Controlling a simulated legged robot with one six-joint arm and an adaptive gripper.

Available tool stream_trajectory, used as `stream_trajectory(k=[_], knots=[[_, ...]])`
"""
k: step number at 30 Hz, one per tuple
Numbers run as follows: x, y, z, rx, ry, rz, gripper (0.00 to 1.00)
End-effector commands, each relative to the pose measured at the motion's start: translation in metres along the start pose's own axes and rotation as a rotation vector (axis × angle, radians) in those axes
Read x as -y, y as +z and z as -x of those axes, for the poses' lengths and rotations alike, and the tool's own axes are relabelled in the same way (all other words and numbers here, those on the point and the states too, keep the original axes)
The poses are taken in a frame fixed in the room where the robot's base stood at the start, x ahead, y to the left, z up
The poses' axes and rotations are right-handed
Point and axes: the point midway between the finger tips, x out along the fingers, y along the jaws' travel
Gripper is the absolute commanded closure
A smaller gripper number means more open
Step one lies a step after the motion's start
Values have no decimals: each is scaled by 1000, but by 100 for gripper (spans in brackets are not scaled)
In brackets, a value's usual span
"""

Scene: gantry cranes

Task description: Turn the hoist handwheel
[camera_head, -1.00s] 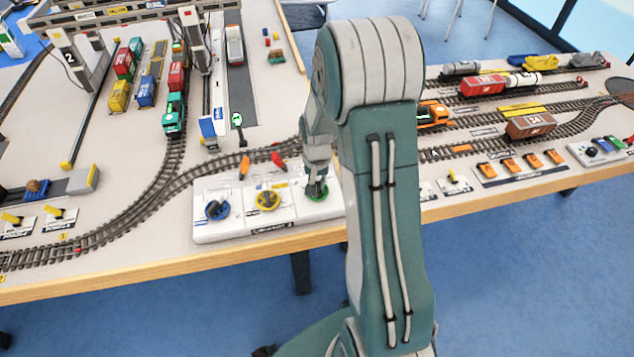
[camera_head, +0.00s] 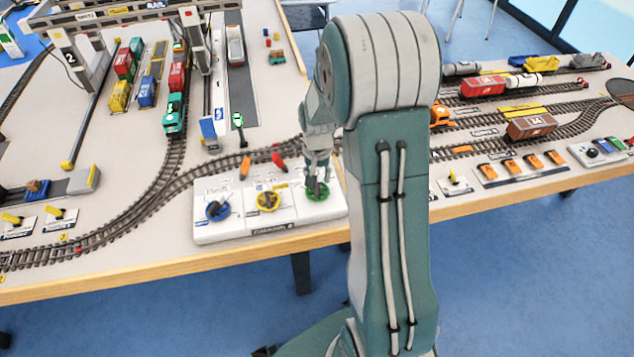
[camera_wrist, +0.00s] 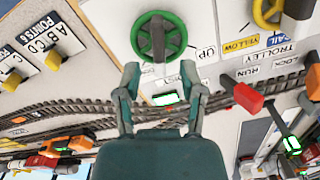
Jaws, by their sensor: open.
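The green handwheel (camera_head: 317,194), beside an "UP" label in the wrist view, is the rightmost of three wheels on a white control panel (camera_head: 240,233). It shows from above in the wrist view (camera_wrist: 176,42), with a dark grip across its middle. My gripper (camera_wrist: 159,77) is open and empty. Its two fingers are spread, with their tips just short of the wheel's near rim in that picture. In the head view my gripper (camera_head: 318,175) is directly over the wheel and partly covers it. I cannot tell whether it touches.
A yellow wheel (camera_head: 268,201) labelled trolley and a blue wheel (camera_head: 217,210) sit to the left. A red lever (camera_head: 279,161) and an orange lever (camera_head: 245,167) stand behind them. Railway track (camera_head: 130,215) curves past the panel. Gantry cranes and wagons stand farther back.

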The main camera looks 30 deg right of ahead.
Motion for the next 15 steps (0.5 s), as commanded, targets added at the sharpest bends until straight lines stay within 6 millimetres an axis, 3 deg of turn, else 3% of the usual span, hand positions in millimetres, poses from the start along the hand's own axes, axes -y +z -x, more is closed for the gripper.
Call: stream_trajectory(k=[3,9,15], knots=[[1,-1,28,-6,-2,0,49],[1,-2,65,-3,0,0,49],[1,-1,82,1,1,0,49]])
